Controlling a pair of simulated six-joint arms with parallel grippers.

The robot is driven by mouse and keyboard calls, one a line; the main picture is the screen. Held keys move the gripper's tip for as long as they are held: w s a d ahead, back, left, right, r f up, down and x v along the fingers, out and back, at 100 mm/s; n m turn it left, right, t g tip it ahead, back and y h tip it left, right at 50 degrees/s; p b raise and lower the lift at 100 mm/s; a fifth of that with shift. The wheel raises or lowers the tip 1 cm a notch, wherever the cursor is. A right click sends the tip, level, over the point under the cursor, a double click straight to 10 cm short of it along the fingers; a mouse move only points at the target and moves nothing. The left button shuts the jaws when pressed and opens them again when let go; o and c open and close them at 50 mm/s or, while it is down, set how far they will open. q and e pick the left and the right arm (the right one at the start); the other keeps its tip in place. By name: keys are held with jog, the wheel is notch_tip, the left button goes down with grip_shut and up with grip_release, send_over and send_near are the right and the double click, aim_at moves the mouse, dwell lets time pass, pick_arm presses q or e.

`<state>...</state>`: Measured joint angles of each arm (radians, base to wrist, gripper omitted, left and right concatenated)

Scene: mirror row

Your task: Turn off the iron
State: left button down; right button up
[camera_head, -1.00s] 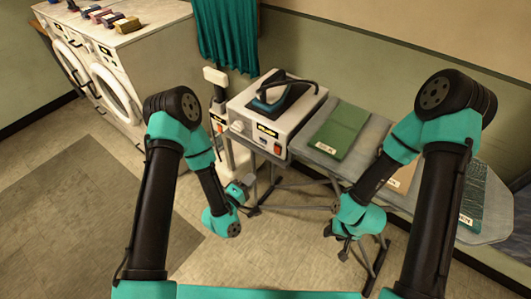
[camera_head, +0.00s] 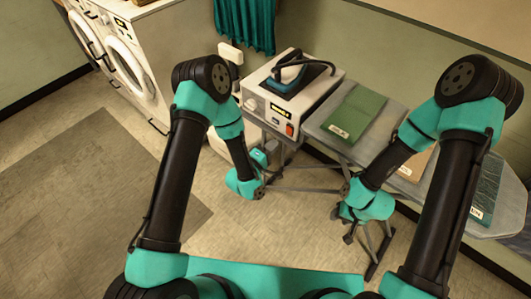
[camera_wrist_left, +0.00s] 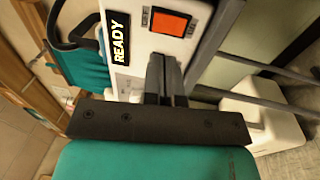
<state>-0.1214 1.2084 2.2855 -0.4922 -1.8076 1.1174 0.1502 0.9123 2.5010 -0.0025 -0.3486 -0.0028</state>
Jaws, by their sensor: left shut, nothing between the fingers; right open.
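The iron (camera_head: 300,75) is dark with a teal body and black handle, resting on top of a white station (camera_head: 325,90). The station's front has a black display reading READY (camera_wrist_left: 119,38) and an orange-red switch (camera_wrist_left: 170,22) in a dark frame, also visible in the head view (camera_head: 289,130). My left gripper (camera_wrist_left: 164,75) is shut and empty, its fingertips in front of the panel just below the switch in the left wrist view; I cannot tell whether they touch it. My right gripper (camera_head: 350,228) is open and empty, low in front of the ironing board.
The grey ironing board (camera_head: 385,150) extends right of the station with a folded green cloth (camera_head: 352,110), a tan one (camera_head: 415,162) and a dark teal one (camera_head: 486,190). White washing machines (camera_head: 150,60) stand at the left. The floor at the left is clear.

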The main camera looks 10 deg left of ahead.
aim_at(287, 128)
pick_arm(q)
jog(key=x, duration=0.7)
jog(key=shift+w+a, duration=0.1)
